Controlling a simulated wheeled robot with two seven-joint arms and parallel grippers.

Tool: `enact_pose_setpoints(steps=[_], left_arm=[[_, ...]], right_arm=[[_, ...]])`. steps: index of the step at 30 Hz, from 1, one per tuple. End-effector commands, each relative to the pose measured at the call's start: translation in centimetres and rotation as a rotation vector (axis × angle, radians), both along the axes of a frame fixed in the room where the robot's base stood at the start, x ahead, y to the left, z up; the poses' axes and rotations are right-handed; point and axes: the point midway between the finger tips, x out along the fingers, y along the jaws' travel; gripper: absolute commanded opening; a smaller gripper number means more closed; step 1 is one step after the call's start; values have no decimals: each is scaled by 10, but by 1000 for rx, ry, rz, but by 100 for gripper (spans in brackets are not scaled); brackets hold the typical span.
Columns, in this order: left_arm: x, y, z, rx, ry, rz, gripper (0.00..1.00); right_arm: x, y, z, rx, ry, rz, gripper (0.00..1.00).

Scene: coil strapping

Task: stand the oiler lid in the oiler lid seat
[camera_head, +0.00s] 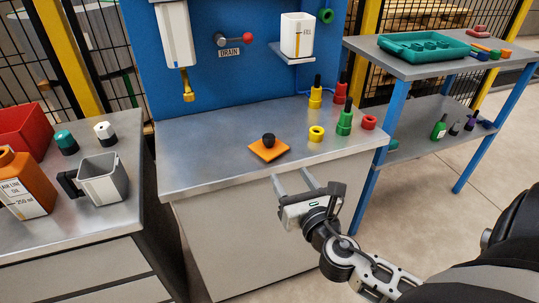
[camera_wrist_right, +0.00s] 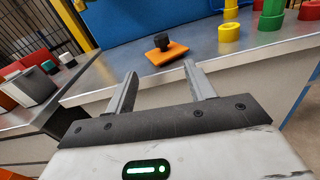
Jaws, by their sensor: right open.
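A black knob (camera_head: 268,140) stands on an orange square plate (camera_head: 268,151) on the grey bench. Both also show in the right wrist view, the knob (camera_wrist_right: 162,41) on top of the plate (camera_wrist_right: 167,55). I cannot tell which part is the oiler lid and which its seat; nothing is labelled so. My right gripper (camera_head: 290,174) is open and empty, at the bench's front edge, nearer than the plate and apart from it. In the right wrist view the plate lies beyond the gap between the fingertips (camera_wrist_right: 160,71). My left gripper is not in view.
Right of the plate stand a yellow ring (camera_head: 316,134), a green bottle (camera_head: 344,121), a red ring (camera_head: 369,123) and other bottles. A white cup (camera_head: 298,35) sits on the blue panel's shelf. A grey jug (camera_head: 103,178) and orange bottle (camera_head: 24,190) stand left. The front-left of the bench (camera_head: 205,165) is clear.

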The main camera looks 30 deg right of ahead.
Motion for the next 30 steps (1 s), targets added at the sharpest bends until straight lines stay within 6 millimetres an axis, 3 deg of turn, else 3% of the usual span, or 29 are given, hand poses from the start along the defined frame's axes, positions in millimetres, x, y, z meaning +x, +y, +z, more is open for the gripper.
enact_pose_setpoints(steps=[3,15,23,30], left_arm=[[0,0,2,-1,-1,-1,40],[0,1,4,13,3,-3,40],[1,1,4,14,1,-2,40],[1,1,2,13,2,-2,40]], right_arm=[[14,-5,7,-83,-11,-1,54],[91,-24,6,-77,-9,-2,54],[110,-28,5,-75,-7,-1,54],[143,-38,3,-74,-9,-1,54]])
